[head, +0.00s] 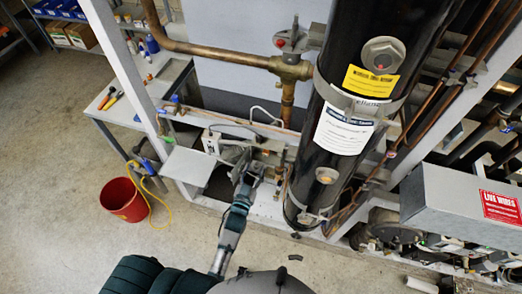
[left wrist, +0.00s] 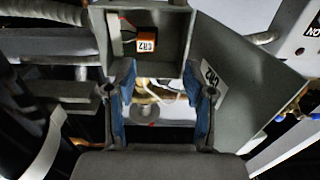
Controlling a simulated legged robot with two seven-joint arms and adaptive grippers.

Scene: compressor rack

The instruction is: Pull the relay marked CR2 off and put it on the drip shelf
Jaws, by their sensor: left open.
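The relay (left wrist: 147,45) is a small orange block with a white label that shows upside down and seems to read CR2. It sits in an open-fronted grey box (left wrist: 178,43) in the left wrist view. My left gripper (left wrist: 159,75) is open with blue-padded fingers, empty, just short of the box and apart from the relay. In the head view my left gripper (head: 249,168) is at the rack's lower rail and hides the relay. A pale flat plate (head: 188,164), perhaps the drip shelf, lies left of it. My right gripper is not in view.
A grey panel (left wrist: 240,85) with a CR2 label stands beside the right finger. A black cylinder (head: 345,110) and copper pipes (head: 225,52) flank the work area. A red bucket (head: 124,199) with a yellow cord stands on the floor. A grey box (head: 460,205) is at right.

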